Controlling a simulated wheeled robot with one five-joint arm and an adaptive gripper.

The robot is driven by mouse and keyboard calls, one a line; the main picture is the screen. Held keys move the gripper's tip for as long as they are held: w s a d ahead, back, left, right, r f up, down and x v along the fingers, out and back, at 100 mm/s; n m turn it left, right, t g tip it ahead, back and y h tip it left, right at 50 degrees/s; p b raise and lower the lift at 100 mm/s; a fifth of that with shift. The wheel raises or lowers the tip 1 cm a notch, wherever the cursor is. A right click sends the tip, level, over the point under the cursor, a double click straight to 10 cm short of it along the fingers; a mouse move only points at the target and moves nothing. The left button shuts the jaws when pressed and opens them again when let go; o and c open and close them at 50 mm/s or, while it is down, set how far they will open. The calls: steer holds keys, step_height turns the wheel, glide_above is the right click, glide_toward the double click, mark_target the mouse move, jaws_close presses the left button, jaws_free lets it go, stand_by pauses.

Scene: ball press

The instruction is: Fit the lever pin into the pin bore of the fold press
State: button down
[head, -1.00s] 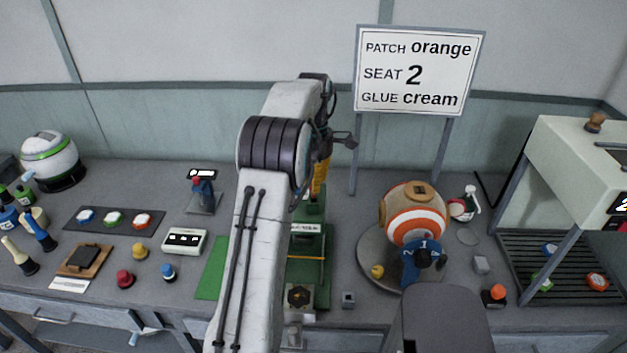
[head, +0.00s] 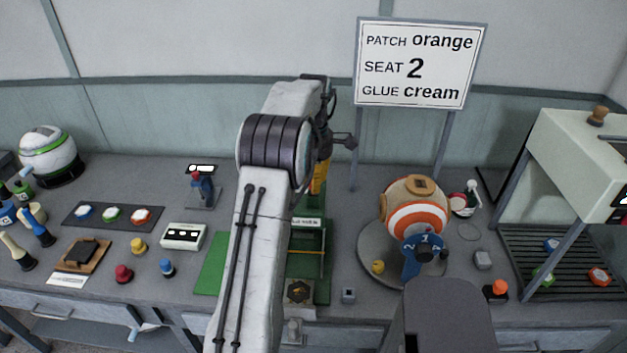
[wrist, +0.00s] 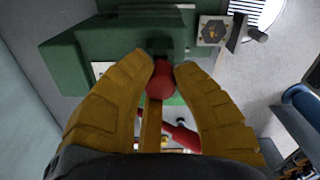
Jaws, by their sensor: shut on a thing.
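The fold press (head: 308,262) is the green frame in the middle of the bench, partly hidden behind my arm in the head view. Its green body (wrist: 100,55) fills the upper left of the wrist view. My gripper (wrist: 163,68) has yellow fingers closed around the red knob of the lever pin (wrist: 160,82). A thin tan rod (wrist: 151,128) runs from below the knob between the fingers. The fingertips are close to the press, by a dark recess. The pin bore cannot be made out. In the head view my gripper (head: 320,178) is above the press, and the pin is hidden.
A striped ball (head: 414,210) sits on a round grey turntable (head: 372,262) right of the press. A green mat (head: 212,262) lies to its left, beside a white box (head: 184,237). A small grey block (head: 348,296) is near the front edge. A sign (head: 418,65) stands behind.

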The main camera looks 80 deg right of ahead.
steer(key=shift+f+b, duration=0.65)
steer(key=shift+f, duration=0.4)
steer(key=c, duration=1.1)
jaws_free()
step_height(320, 180, up, 11)
steer(key=shift+f, duration=0.1)
steer(key=shift+r, duration=0.55)
